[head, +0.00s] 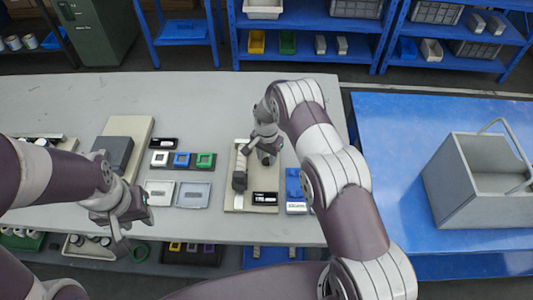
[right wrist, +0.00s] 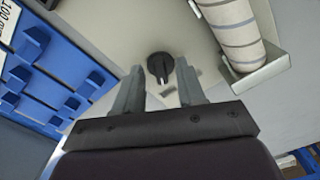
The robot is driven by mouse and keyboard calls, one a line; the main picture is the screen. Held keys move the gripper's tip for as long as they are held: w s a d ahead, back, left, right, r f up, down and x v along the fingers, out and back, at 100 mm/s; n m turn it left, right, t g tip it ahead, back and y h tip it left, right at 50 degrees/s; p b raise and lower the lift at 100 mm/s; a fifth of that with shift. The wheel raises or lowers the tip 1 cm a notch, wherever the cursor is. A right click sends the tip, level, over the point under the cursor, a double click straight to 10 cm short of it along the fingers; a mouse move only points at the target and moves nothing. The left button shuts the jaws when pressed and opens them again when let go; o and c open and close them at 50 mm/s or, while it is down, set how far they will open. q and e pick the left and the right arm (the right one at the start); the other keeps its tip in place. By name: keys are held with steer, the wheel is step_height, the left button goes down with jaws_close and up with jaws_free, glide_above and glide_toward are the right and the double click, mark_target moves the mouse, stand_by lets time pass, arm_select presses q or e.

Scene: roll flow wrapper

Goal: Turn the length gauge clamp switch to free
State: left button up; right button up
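A round black knob (right wrist: 160,66) with a raised bar sits on a pale panel in the right wrist view. It appears to be the clamp switch; its markings are too small to read. My right gripper (right wrist: 160,80) is open, with its fingertips on either side of the knob; contact cannot be told. In the head view, my right gripper (head: 267,150) is over the beige unit (head: 233,203), which has a black display (head: 265,198), and hides the knob. My left gripper (head: 134,228) appears open and empty above the table's left front edge.
A striped roll (right wrist: 230,25) lies in a pale holder close to the knob. A blue slotted rack (right wrist: 50,75) is on the other side. Grey trays (head: 193,195) and small coloured boxes (head: 182,160) stand left of the unit. A grey bin (head: 480,190) is on the blue table.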

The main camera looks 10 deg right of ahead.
steer(key=shift+f, duration=0.15)
steer(key=shift+c, duration=0.3)
jaws_close()
